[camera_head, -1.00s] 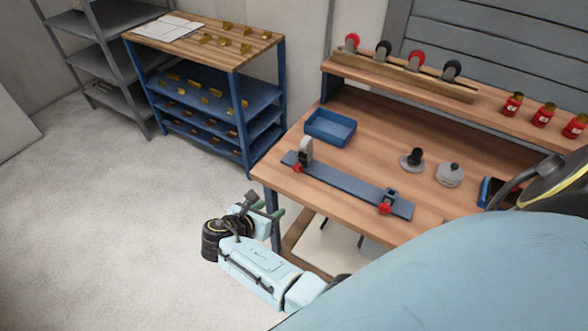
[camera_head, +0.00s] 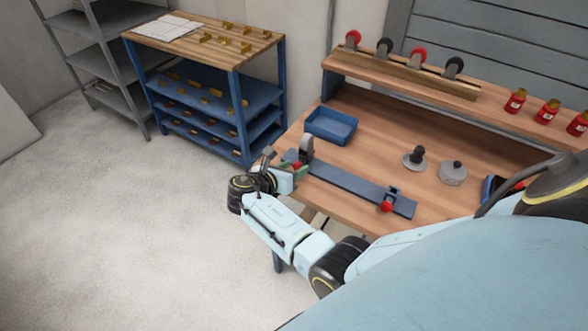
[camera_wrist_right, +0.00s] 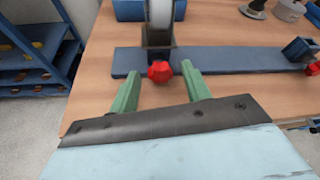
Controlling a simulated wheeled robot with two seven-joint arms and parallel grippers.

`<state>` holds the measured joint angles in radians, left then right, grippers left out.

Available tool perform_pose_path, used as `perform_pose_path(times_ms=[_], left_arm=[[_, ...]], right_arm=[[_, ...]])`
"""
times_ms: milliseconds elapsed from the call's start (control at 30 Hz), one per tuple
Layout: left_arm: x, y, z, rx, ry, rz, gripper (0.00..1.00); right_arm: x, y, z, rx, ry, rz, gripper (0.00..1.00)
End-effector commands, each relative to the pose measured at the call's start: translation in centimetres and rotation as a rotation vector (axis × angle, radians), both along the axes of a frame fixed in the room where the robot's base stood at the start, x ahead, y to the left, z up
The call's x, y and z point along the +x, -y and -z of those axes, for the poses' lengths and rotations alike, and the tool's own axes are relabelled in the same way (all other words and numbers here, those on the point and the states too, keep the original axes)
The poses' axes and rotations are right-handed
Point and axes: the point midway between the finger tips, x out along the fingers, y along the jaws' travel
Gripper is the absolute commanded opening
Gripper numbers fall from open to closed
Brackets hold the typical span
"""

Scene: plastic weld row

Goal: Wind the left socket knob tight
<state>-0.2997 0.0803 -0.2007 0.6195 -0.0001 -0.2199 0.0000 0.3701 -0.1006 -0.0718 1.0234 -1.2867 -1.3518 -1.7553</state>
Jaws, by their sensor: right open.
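The left socket knob is red (camera_wrist_right: 160,71) and sits on the front of the left socket (camera_wrist_right: 158,30) on the blue-grey bar (camera_wrist_right: 215,59). In the head view the left socket (camera_head: 306,148) holds a grey upright round piece, and its knob is mostly hidden by my gripper. My right gripper (camera_head: 283,170) is at the table's left front edge. In the right wrist view its green fingers (camera_wrist_right: 160,88) are open, one on each side of the red knob and short of it. The right socket's red knob (camera_head: 387,207) is at the bar's other end. My left gripper is not seen.
A blue tray (camera_head: 331,126) lies behind the bar. A dark-knobbed piece (camera_head: 414,158) and a grey round piece (camera_head: 453,173) stand to the right. Red bottles (camera_head: 515,101) and wheels stand on the raised shelf (camera_head: 490,98). A blue rack (camera_head: 210,90) stands left of the table.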

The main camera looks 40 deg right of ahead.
Motion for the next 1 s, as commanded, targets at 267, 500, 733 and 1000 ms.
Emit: perform_pose_path(times_ms=[267,500,733,1000], left_arm=[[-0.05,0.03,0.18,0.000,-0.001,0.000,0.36],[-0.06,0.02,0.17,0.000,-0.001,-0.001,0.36],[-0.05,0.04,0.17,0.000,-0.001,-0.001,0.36],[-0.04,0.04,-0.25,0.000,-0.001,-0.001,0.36]], right_arm=[[0.27,0.82,0.32,0.002,0.001,0.000,0.48],[0.25,0.80,0.30,0.001,0.000,-0.001,0.35],[0.24,0.77,0.31,0.001,0.000,-0.001,0.04],[0.14,0.80,0.25,0.011,0.025,0.000,0.03]])
